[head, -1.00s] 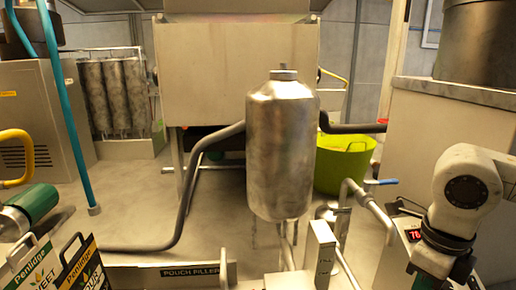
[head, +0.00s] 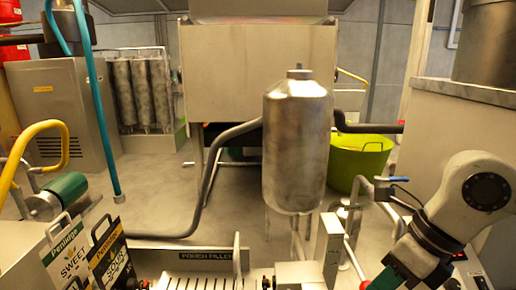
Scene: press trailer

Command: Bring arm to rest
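My arm shows at the right edge of the head view, as a pale rounded joint with a dark green link running down and left to the bottom edge. The link passes in front of the bench area right of the pouch filler (head: 206,255). My gripper's fingertips cannot be made out; the arm's far end is at or below the bottom edge. Whether it holds anything is hidden.
A steel tank (head: 297,140) stands mid-view, with a lime-green tub (head: 360,165) behind it. Pouch signs (head: 68,258) and a yellow pipe (head: 42,128) are at left. A blue-handled valve (head: 392,180) is close to my arm. Open floor (head: 150,185) lies left of centre.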

